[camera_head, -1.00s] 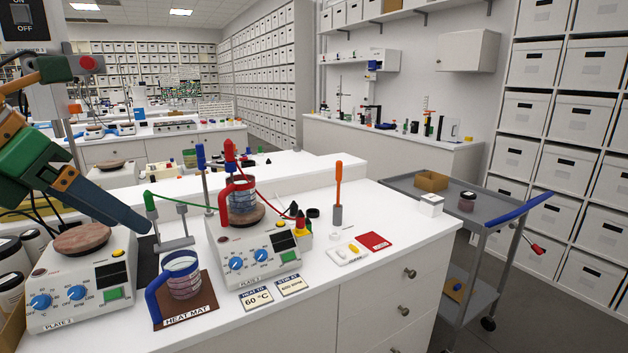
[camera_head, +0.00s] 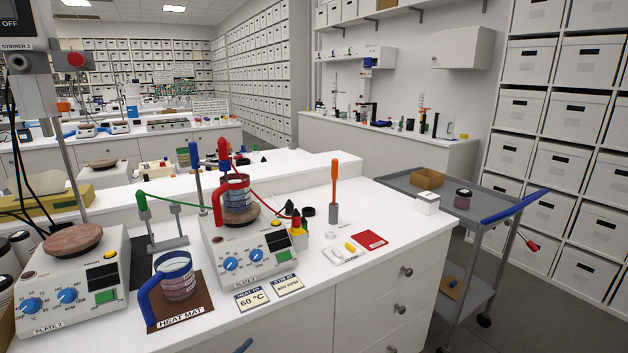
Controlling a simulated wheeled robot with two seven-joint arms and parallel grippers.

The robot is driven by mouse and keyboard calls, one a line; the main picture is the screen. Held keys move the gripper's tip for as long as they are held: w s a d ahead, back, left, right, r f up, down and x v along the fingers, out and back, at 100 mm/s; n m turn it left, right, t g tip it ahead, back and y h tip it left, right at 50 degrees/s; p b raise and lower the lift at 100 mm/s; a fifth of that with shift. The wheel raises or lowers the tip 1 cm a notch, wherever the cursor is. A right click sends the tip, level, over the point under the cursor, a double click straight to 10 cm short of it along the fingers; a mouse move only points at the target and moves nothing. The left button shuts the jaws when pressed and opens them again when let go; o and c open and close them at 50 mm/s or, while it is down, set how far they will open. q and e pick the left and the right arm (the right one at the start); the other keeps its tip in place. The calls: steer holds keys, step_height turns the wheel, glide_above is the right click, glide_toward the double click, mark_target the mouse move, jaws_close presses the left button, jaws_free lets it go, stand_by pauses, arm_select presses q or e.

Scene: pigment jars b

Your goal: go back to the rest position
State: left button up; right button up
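Neither gripper is recognisable in the head view. A small dark-blue piece (camera_head: 243,346) shows at the bottom edge; it looks like part of one of my arms, but I cannot tell which. A beaker with a blue rim and handle (camera_head: 175,275) stands upright on the brown heat mat (camera_head: 200,315). Another beaker (camera_head: 237,194), with a red handle, stands on the round top of the right hot plate (camera_head: 250,255). The left hot plate (camera_head: 85,285) has a bare brown disc on top and is marked PLATE 2.
Cards, a white tray (camera_head: 345,253) and a red card (camera_head: 370,240) lie on the white bench (camera_head: 330,290). An orange-handled tool (camera_head: 334,185) stands upright behind them. A grey cart (camera_head: 480,210) at the right carries a jar (camera_head: 463,198) and an open box (camera_head: 428,178).

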arm_select(q)
steer(key=s+a+f+n+g+y, duration=0.2)
steer(key=s+f+n+g+y, duration=0.15)
steer(key=s+f, duration=0.7)
steer(key=s+a+f+n+g+y, duration=0.2)
steer(key=s+a+f+n+g, duration=0.15)
steer(key=s+f, duration=0.7)
steer(key=s+f+n+g, duration=0.2)
steer(key=s+f+g, duration=0.1)
steer(key=s, duration=0.9)
steer(key=s+f+n+g, duration=0.2)
steer(key=s+f, duration=0.3)
steer(key=s, duration=0.7)
steer(key=shift+s+d+g+y, duration=0.2)
steer(key=shift+d+g+y, duration=0.1)
steer(key=shift+g+y, duration=0.25)
steer(key=shift+w, duration=0.1)
